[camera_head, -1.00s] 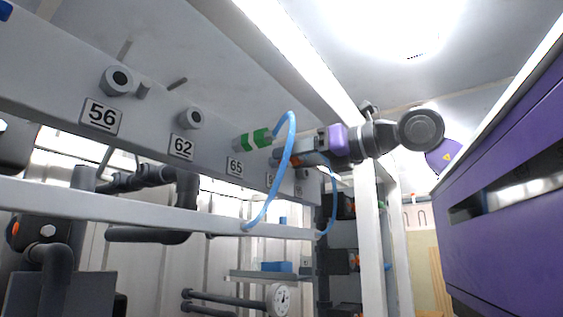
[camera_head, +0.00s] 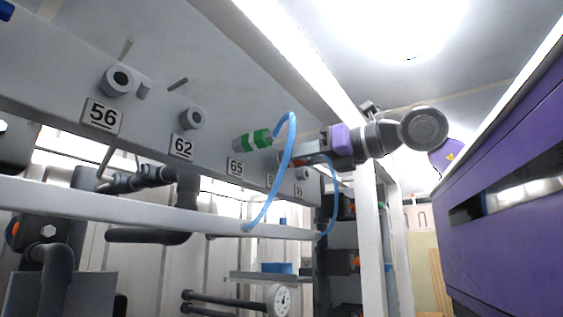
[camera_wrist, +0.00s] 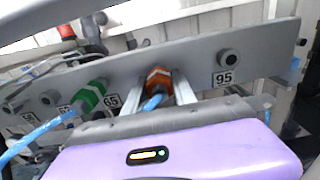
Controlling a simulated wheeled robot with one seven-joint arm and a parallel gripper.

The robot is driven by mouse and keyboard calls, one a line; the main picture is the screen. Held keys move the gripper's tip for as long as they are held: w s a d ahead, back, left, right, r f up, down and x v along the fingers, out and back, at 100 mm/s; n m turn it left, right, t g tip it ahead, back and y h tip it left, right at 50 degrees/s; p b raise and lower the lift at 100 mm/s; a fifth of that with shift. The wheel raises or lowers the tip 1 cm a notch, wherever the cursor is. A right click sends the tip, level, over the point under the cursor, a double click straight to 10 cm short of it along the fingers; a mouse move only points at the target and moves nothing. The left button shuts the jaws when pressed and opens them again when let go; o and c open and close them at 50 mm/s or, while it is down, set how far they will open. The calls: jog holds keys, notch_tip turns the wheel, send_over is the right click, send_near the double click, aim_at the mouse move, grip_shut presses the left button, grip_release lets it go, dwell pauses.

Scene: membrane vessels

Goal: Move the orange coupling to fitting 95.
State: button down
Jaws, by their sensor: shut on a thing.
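The orange coupling (camera_wrist: 158,79) is between the two fingers of my gripper (camera_wrist: 157,90) in the wrist view, with a blue hose behind it. My gripper is shut on it, in front of the grey panel. In the head view my gripper (camera_head: 294,157) is beside the panel's far end and largely hides the coupling. I cannot tell whether the coupling is still on a fitting. Fitting 95 (camera_wrist: 228,60) is a bare grey round port, right of my gripper in the wrist view, above its label 95 (camera_wrist: 223,79).
A green coupling (camera_head: 257,139) with a blue hose (camera_head: 277,180) sits at fitting 65, close to my gripper. Fittings 56 (camera_head: 118,80) and 62 (camera_head: 192,118) are bare. A purple cabinet (camera_head: 500,165) stands at the right. A rail (camera_head: 150,209) runs below the panel.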

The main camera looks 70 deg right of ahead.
jog(key=shift+b+v, duration=0.35)
jog(key=shift+v, duration=2.45)
